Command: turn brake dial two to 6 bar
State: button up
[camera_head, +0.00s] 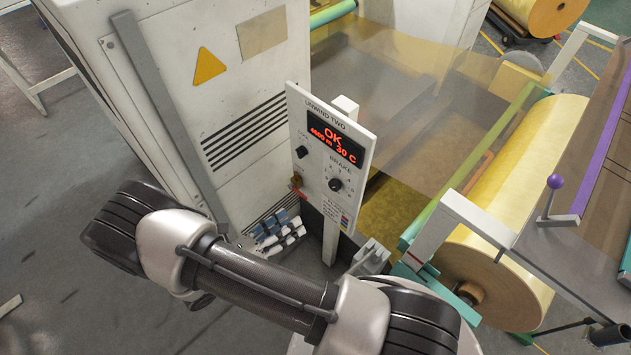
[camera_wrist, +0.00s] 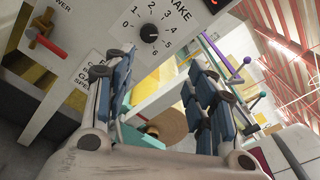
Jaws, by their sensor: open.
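The brake dial is a small round black knob (camera_head: 336,184) on the lower right of the white UNWIND TWO panel (camera_head: 318,170). It also shows in the wrist view (camera_wrist: 149,33), ringed by printed numbers under the word BRAKE. A pale mark shows on the knob, but I cannot tell which number it points at. My gripper (camera_wrist: 160,65) is open, with blue-padded fingers standing apart and nothing between them. In the wrist view the dial appears above and between the fingertips, apart from them.
The panel carries a red-lit display (camera_head: 333,141), another black knob (camera_head: 302,152) and a red-handled lever (camera_wrist: 40,45) left of the dial. A white cabinet (camera_head: 230,110) stands behind it. A yellow film roll (camera_head: 520,190) and a purple-knobbed lever (camera_head: 556,182) are on the right.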

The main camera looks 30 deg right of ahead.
jog(key=f+n+t, duration=0.2)
jog(key=b, duration=0.2)
send_near(332, 187)
jog(key=x, duration=0.9)
jog(key=c, duration=1.1)
